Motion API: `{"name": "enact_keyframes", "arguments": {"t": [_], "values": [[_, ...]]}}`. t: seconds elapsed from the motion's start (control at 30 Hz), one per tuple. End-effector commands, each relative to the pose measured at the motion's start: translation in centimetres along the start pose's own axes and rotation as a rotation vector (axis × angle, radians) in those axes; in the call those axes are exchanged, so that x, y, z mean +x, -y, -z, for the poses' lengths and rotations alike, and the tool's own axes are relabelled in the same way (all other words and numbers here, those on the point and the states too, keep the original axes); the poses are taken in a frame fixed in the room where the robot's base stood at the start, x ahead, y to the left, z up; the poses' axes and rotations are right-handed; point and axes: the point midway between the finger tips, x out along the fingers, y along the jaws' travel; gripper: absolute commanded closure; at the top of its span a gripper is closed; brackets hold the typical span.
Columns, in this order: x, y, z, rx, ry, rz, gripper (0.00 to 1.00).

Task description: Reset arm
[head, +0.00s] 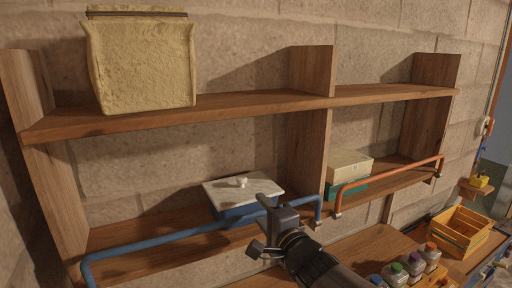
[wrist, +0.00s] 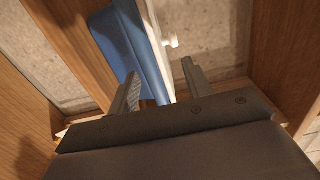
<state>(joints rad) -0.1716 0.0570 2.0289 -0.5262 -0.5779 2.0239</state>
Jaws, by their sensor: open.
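My gripper (head: 262,233) is in front of the lower shelf in the head view, near the blue box. In the wrist view its two fingers (wrist: 160,85) stand apart with nothing held between them. The blue box (head: 238,211) has a white lid (head: 225,189) with a small white knob and stands on the lower left shelf. The box's blue side (wrist: 133,52) and the white lid (wrist: 158,25) also show in the wrist view, beyond the fingers. My arm and gripper hide part of the box in the head view.
A blue rail (head: 160,247) runs along the lower left shelf front, an orange rail (head: 390,172) along the right. A cream-lidded green box (head: 348,185) stands right of the divider. A tan sack (head: 143,65) is on the upper shelf. Jars (head: 395,271) and a yellow crate (head: 460,232) are lower right.

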Motion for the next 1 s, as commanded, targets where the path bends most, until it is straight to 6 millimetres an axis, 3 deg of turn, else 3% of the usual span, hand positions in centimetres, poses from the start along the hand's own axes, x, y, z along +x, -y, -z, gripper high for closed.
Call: {"name": "enact_keyframes", "arguments": {"t": [0.17,0.43,0.57,1.0], "values": [[-3.4,-1.0,0.0,-0.001,-0.002,0.001,0.53],[-7.1,-4.9,0.0,0.002,-0.002,-0.003,0.53],[-7.8,-7.5,0.0,0.001,-0.001,0.0,0.53],[-7.7,-10.8,0.0,-0.001,0.0,0.002,0.53]]}}
